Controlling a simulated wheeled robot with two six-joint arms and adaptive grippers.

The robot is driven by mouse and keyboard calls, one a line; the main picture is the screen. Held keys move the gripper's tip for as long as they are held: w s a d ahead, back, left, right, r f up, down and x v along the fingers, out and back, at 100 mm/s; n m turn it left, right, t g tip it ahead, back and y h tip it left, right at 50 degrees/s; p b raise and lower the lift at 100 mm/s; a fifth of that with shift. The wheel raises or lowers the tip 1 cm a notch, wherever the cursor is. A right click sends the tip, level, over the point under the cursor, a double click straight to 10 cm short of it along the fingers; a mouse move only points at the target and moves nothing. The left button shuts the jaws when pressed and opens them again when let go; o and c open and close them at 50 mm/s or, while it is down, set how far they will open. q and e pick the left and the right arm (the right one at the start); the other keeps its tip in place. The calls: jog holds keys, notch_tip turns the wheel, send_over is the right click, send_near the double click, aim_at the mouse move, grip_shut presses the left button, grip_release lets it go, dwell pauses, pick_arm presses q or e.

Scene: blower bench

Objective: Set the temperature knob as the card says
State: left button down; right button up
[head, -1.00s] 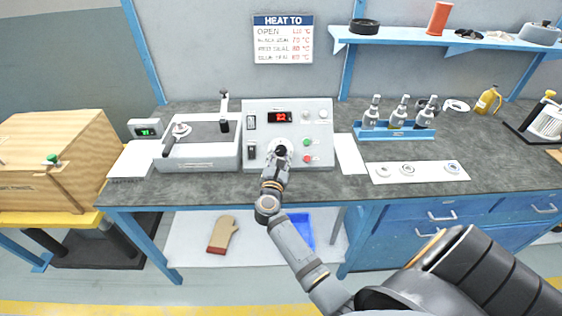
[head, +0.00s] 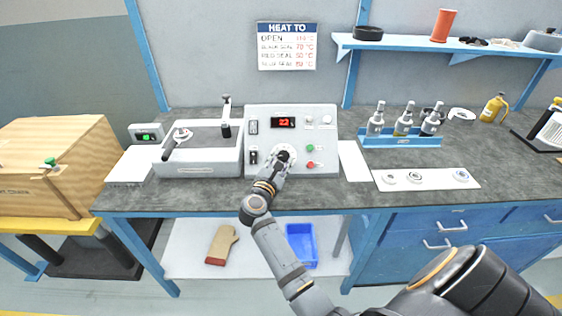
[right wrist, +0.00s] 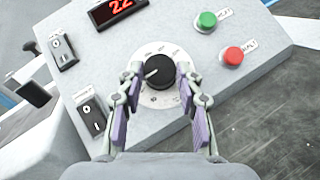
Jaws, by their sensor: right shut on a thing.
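The temperature knob (right wrist: 161,71) is a black dial on a pale round scale on the grey control box (right wrist: 230,75). Its white pointer mark faces left in the right wrist view. My right gripper (right wrist: 163,82) has its fingers on both sides of the knob and is shut on it. The red display (head: 284,122) reads 22. The card (head: 287,46) on the wall is headed HEAT TO and lists open and black, red and blue seal temperatures; its figures are blurred. My left gripper is out of view.
Green (right wrist: 207,20) and red (right wrist: 232,55) buttons sit right of the knob, switches to its left. A tray-like unit (head: 200,165) stands left of the box. A blue bottle rack (head: 400,141) and a white strip with rings (head: 440,184) lie to the right.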

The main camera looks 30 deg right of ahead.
jog(key=o, duration=1.1)
jog(key=shift+o, duration=0.4)
